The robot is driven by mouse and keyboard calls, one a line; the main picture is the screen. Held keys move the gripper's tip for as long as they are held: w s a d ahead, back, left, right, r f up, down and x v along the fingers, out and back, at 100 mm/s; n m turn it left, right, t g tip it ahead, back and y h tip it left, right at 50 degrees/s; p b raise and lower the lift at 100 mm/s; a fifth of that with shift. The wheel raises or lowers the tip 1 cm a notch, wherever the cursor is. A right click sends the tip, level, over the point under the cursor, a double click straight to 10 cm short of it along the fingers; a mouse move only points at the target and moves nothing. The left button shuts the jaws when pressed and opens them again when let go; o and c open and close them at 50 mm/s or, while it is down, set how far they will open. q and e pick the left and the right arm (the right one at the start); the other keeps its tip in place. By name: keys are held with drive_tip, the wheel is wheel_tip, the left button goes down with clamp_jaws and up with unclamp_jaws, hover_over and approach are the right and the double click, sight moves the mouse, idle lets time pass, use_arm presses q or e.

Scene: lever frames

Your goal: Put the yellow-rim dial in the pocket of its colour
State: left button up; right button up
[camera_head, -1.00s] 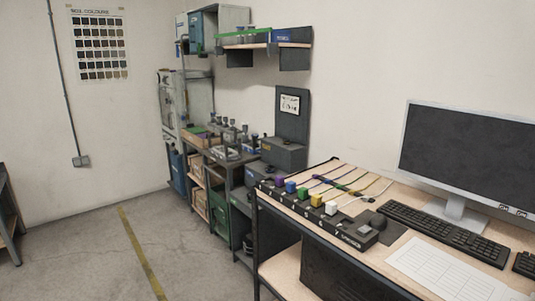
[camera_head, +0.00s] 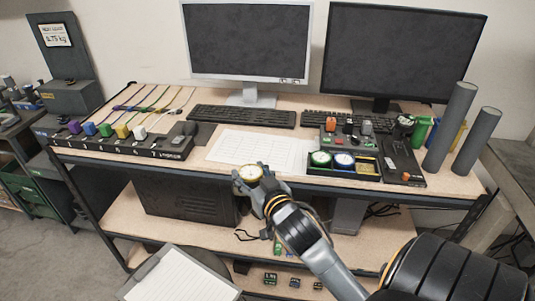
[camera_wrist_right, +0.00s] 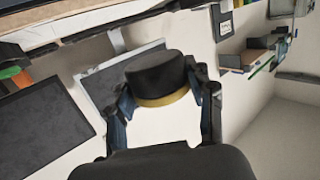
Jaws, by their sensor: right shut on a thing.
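My right gripper (camera_head: 260,181) is shut on the yellow-rim dial (camera_head: 249,172), in front of the desk's front edge in the head view. The dial's white face points up there. In the right wrist view the dial's black body and yellow rim (camera_wrist_right: 160,88) sit between the two fingers (camera_wrist_right: 165,95). A dark pocketed tray (camera_head: 341,174) lies at the desk's front, to the right of the dial. A green-rim dial (camera_head: 320,158) and a blue-rim dial (camera_head: 344,161) sit in its left and middle pockets. Its right pocket (camera_head: 367,166) shows a yellowish edge and looks empty. My left gripper is out of view.
Two monitors (camera_head: 247,42) and keyboards (camera_head: 242,117) stand behind. A white sheet (camera_head: 262,150) lies left of the tray. A grey device with buttons (camera_head: 347,139) is behind the tray; a black device (camera_head: 404,160) and grey tubes (camera_head: 451,128) are to its right.

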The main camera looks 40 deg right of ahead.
drive_tip(key=d+r+m+g+h, duration=0.1)
drive_tip(key=d+r, duration=0.4)
drive_tip(key=d, duration=0.8)
drive_tip(key=m+h, duration=0.1)
drive_tip(key=h, duration=0.1)
drive_tip(key=shift+s+d+m+h, duration=0.15)
drive_tip(key=shift+d+m+h, duration=0.15)
drive_tip(key=shift+d+m, duration=0.1)
drive_tip(key=p, duration=0.1)
hover_over(269, 154)
drive_tip(key=s, duration=0.1)
drive_tip(key=f, duration=0.8)
drive_tip(key=shift+s+a, duration=0.2)
drive_tip(key=shift+w+d+f, duration=0.1)
drive_tip(key=shift+w+f, duration=0.25)
drive_tip(key=shift+f, duration=0.15)
drive_tip(key=f, duration=0.1)
drive_tip(key=w+f+p, duration=0.1)
drive_tip(key=f, duration=0.1)
drive_tip(key=shift+d+f, duration=0.1)
drive_tip(key=shift+f, duration=0.2)
drive_tip(key=shift+s, duration=0.1)
